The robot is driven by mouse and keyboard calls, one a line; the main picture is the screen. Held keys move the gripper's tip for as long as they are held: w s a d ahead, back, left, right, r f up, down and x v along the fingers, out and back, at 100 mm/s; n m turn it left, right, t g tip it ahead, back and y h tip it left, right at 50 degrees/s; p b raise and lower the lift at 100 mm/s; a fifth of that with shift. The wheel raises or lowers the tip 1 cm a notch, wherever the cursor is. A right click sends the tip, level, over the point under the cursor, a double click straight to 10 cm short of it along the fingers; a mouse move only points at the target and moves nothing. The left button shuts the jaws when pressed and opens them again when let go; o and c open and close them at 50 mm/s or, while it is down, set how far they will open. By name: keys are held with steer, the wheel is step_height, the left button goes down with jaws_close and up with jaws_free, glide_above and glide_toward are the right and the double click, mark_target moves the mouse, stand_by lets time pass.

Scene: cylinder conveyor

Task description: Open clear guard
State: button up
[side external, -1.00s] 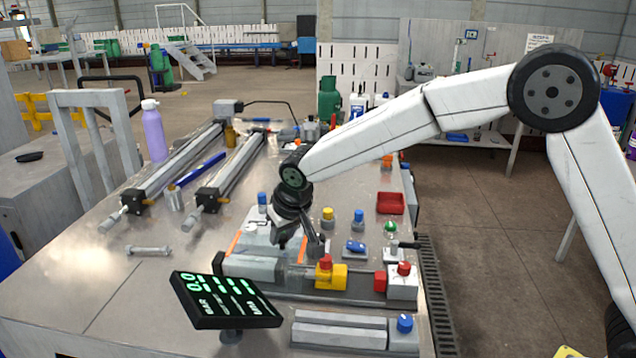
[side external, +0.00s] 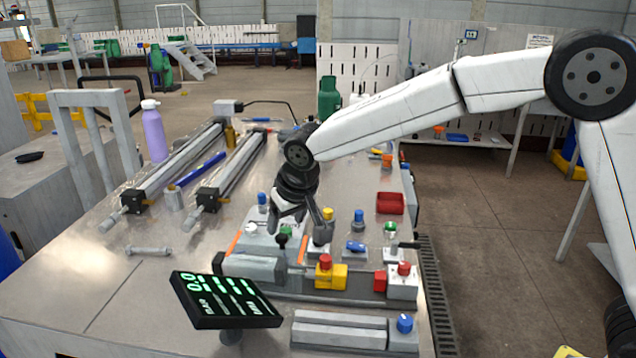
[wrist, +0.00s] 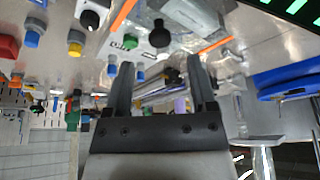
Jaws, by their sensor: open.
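The clear guard is hard to make out. Two orange strips, a left one (side external: 235,243) and a right one (side external: 301,251), flank the pale panel area where it seems to lie. They also show in the wrist view, one (wrist: 124,15) at the top and one (wrist: 214,45) to the right. A black round knob (side external: 282,240) stands between the strips and shows in the wrist view (wrist: 160,38). My gripper (side external: 298,230) is open and empty above this area, fingers apart. In the wrist view my gripper (wrist: 160,68) has the knob beyond its fingertips, apart from them.
A yellow block with a red button (side external: 326,271) and a white box with a red button (side external: 403,282) stand in front. A tilted black display (side external: 224,302) is front left. A red tray (side external: 390,203) lies right.

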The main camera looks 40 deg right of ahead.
steer(key=shift+v, duration=1.75)
steer(key=s+d+f, duration=0.4)
steer(key=s+d, duration=0.1)
steer(key=s, duration=0.2)
steer(key=s+d+f+g, duration=0.1)
steer(key=s+d+f, duration=0.3)
steer(key=s, duration=0.3)
steer(key=s+d+f+g, duration=0.1)
steer(key=s+d+f, duration=0.3)
steer(key=s+d, duration=0.2)
steer(key=shift+s+d+f, duration=0.1)
steer(key=shift+s+f, duration=0.1)
steer(key=shift+s, duration=0.3)
steer(key=shift+s+f, duration=0.15)
steer(key=shift+s, duration=0.3)
